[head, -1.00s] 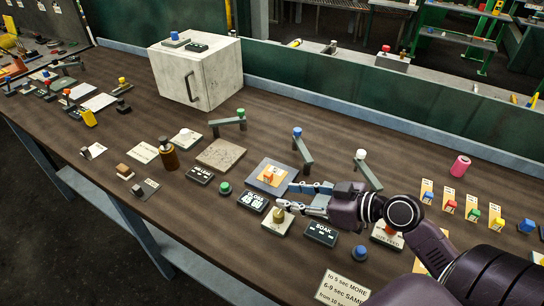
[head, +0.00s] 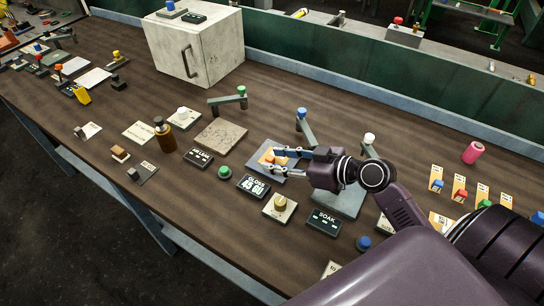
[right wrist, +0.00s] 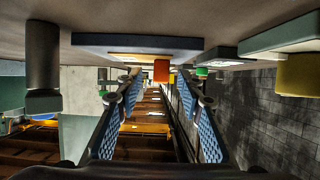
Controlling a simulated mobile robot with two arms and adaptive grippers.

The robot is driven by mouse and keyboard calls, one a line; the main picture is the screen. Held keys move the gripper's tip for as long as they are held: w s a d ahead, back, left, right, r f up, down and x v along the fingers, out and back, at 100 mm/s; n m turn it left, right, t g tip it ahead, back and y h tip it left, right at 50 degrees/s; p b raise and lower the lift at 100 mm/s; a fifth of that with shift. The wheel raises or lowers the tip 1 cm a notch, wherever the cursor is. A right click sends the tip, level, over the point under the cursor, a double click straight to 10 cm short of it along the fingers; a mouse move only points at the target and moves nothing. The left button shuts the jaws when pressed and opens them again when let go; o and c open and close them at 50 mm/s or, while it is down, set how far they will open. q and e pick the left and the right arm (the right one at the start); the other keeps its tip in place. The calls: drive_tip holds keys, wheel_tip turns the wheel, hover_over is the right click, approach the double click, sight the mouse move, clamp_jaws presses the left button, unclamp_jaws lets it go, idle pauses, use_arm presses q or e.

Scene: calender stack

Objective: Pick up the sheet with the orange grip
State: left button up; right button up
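The orange grip (head: 268,156) stands on a sheet lying on a blue-grey plate (head: 257,170) in the middle of the table. The orange grip (right wrist: 161,70) also shows in the right wrist view, between and just beyond my fingertips, with a pale sheet edge (right wrist: 130,56) beside it. My right gripper (head: 277,161) is open and empty, with its two fingers reaching over the plate towards the grip. The fingers partly hide the sheet in the head view. Its open fingers (right wrist: 160,82) show spread in the right wrist view. My left gripper is not in view.
A post with a blue top (head: 302,115) and one with a white top (head: 369,140) stand behind my right gripper. A speckled slab (head: 220,135) lies left of the plate. A display box (head: 253,186) and a yellow-knob dial (head: 280,205) lie in front.

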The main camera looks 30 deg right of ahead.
drive_tip(key=shift+x, duration=1.1)
clamp_jaws()
